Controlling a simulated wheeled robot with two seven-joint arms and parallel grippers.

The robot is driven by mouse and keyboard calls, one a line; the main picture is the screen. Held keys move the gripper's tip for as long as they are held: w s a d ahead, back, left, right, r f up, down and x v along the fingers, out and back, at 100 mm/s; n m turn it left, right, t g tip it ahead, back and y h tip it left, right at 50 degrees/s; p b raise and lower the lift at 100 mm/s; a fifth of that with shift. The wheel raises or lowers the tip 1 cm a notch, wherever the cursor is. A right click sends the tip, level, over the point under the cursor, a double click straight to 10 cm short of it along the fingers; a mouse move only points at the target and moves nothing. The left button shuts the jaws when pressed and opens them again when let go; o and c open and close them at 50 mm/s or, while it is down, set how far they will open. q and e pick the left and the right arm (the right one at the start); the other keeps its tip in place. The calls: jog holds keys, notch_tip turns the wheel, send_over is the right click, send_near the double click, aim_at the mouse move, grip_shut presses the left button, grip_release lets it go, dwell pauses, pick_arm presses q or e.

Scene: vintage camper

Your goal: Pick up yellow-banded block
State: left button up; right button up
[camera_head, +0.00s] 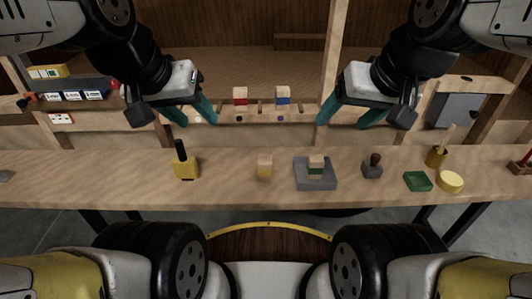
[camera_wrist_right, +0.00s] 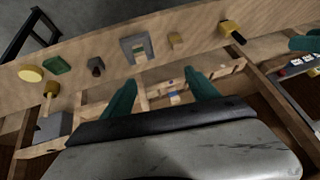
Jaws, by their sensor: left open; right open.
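The yellow-banded block (camera_head: 265,167) is a small light wooden block with a faint yellow band, standing on the wooden bench, left of the grey tray. It also shows in the right wrist view (camera_wrist_right: 175,40), beyond my fingers. My left gripper (camera_head: 199,120) is open and empty, behind and left of the block. My right gripper (camera_head: 341,122) is open and empty, behind and right of the block. Its two teal fingers also show apart in the right wrist view (camera_wrist_right: 161,82). Neither gripper touches the block.
A grey tray (camera_head: 301,183) holds a green-banded block (camera_head: 316,167). A yellow bottle-like tool (camera_head: 186,167) stands left; a dark-knobbed stamp (camera_head: 373,167), green dish (camera_head: 417,182) and yellow disc (camera_head: 451,182) are right. Red-banded (camera_head: 240,97) and blue-banded (camera_head: 283,98) blocks sit on the rear ledge.

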jog(key=shift+o, duration=0.4)
jog(key=g+h, duration=0.2)
jog(key=g, duration=0.4)
send_over(265, 171)
jog(key=w, duration=0.2)
notch_tip(265, 171, down, 30)
jog(key=shift+w+d+r, duration=0.1)
jog(key=f, duration=0.8)
jog(key=shift+a+f, duration=0.1)
jog(key=shift+a, duration=0.1)
jog(key=c, duration=1.5)
jog(key=shift+c, duration=0.2)
